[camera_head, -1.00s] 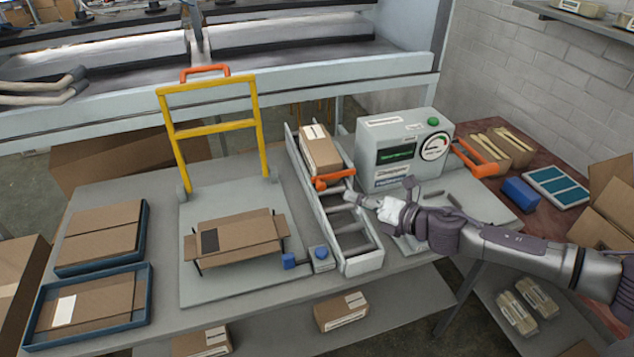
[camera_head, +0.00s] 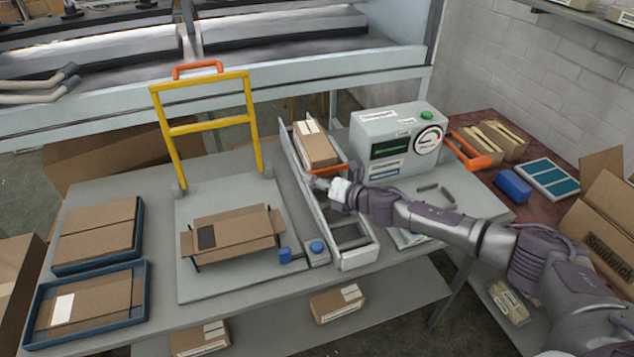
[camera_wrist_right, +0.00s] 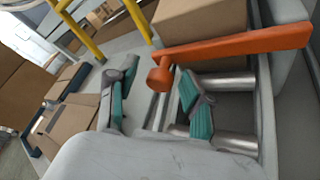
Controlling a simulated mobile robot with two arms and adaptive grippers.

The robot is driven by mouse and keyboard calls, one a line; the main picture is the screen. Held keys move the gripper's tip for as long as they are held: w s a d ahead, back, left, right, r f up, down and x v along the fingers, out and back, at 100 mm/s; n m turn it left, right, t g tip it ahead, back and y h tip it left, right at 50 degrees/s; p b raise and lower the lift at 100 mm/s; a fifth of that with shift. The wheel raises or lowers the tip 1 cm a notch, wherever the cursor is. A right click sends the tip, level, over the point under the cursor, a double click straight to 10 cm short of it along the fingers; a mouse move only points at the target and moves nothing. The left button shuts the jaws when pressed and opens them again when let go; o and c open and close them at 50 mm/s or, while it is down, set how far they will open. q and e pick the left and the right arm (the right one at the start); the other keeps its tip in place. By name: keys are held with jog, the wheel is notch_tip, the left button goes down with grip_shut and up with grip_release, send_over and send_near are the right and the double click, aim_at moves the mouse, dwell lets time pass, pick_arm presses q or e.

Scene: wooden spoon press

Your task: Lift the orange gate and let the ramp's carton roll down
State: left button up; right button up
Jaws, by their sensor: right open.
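The ramp (camera_head: 355,259) is a grey tilted rack with rollers on the table. A brown carton (camera_head: 316,149) with a white label sits at its upper end, behind the orange gate (camera_head: 327,171). The gate is a bar lying across the ramp, and the carton is right behind it. In the right wrist view the gate (camera_wrist_right: 235,45) ends in a round knob at the left, and the carton (camera_wrist_right: 200,22) shows beyond it. My right gripper (camera_head: 312,182) is open just in front of the gate's left end. In the wrist view its fingers (camera_wrist_right: 152,92) stand apart, empty, below the knob.
A grey machine (camera_head: 385,150) with a green button stands right of the ramp. A yellow frame with an orange handle (camera_head: 197,69) and an open flat carton (camera_head: 232,234) are to the left. Blue trays (camera_head: 142,290) lie farther left.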

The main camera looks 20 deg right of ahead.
grip_shut()
